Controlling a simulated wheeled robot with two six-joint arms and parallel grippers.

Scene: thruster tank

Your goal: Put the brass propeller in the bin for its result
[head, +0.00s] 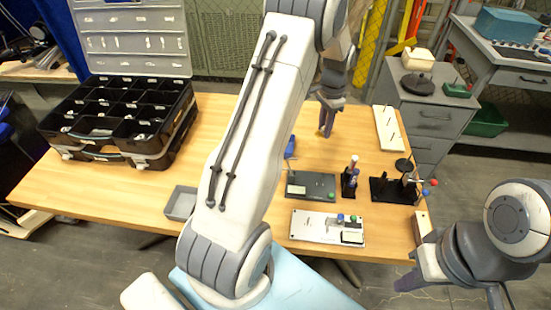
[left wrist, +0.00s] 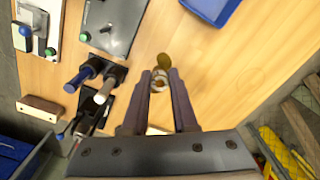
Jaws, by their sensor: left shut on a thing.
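The brass propeller (left wrist: 163,61) shows between the fingertips of my left gripper (left wrist: 166,80) in the left wrist view. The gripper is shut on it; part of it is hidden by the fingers. In the head view my left gripper (head: 326,128) is over the far middle of the table, with a small yellowish bit of the propeller (head: 321,133) at its tips. A blue bin (head: 290,147) is partly hidden behind my left arm, and it shows at the top of the left wrist view (left wrist: 212,8). A grey bin (head: 179,204) stands at the near left. My right gripper (head: 408,281) is off the table's right front; its jaw opening is unclear.
A dark board with a green button (head: 311,186), a white plate with knobs (head: 328,228), a handled-tool stand (head: 350,181) and a black stand (head: 393,190) fill the right front. A white pegged board (head: 388,128) lies behind. An open organizer case (head: 120,120) covers the left.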

